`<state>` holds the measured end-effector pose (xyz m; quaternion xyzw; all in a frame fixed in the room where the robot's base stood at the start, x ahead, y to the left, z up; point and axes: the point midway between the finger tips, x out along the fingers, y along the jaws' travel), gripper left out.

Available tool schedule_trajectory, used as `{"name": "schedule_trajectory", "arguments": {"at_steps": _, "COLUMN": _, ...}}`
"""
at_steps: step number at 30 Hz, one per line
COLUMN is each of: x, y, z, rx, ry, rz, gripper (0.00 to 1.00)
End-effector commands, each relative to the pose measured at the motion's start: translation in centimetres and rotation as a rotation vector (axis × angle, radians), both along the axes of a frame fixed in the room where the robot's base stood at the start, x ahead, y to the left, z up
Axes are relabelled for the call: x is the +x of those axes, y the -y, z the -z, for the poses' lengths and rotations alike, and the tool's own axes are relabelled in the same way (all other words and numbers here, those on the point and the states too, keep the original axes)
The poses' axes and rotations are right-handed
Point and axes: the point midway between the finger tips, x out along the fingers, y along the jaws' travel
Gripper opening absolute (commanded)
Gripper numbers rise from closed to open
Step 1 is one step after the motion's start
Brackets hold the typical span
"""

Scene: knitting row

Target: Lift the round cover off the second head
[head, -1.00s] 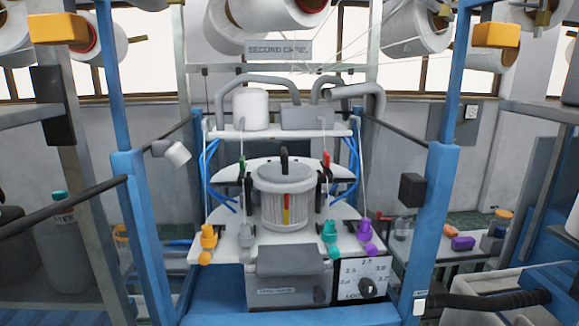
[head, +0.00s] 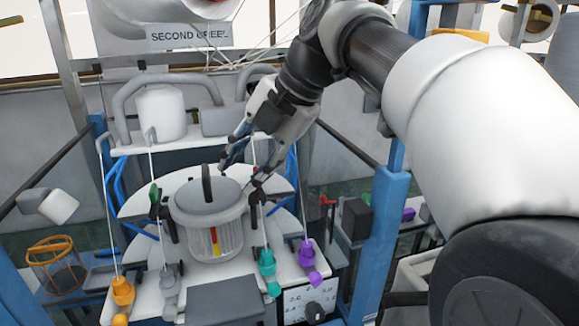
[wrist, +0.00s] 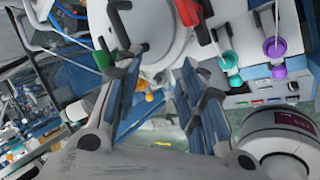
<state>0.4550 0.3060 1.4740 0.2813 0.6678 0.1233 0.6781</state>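The round grey cover (head: 190,197) has a dark upright handle (head: 207,183) and sits on top of the ribbed clear cylinder (head: 214,243) in the middle of the white round table. My gripper (head: 238,178) reaches in from the upper right, pointing down. Its two fingers are apart with nothing between them, just right of the cover and clear of the handle. In the wrist view my gripper (wrist: 165,57) also shows spread fingers.
Green and red-tipped yarn guides flank the cylinder, the green one (head: 154,194) at left. Orange (head: 122,291), grey, teal (head: 267,262) and purple (head: 306,253) pieces stand along the front edge. A white yarn cone (head: 161,113) is on the shelf behind. Thin yarns run down nearby.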

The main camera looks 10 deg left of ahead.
Motion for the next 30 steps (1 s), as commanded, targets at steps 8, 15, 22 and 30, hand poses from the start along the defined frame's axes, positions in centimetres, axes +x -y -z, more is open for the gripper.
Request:
{"name": "schedule_trajectory", "arguments": {"at_steps": 8, "x": 1.9, "y": -4.3, "z": -2.1, "rx": 0.013, "ry": 0.278, "rz": -0.422, "gripper": 0.37}}
{"name": "schedule_trajectory", "arguments": {"at_steps": 15, "x": 2.2, "y": -5.6, "z": -1.6, "rx": 0.014, "ry": 0.342, "rz": -0.515, "gripper": 0.37}}
{"name": "schedule_trajectory", "arguments": {"at_steps": 22, "x": 2.3, "y": -7.1, "z": 0.5, "rx": 0.014, "ry": 0.341, "rz": -0.513, "gripper": 0.37}}
{"name": "schedule_trajectory", "arguments": {"at_steps": 30, "x": 2.7, "y": -9.3, "z": 3.4, "rx": 0.014, "ry": 0.341, "rz": -0.512, "gripper": 0.37}}
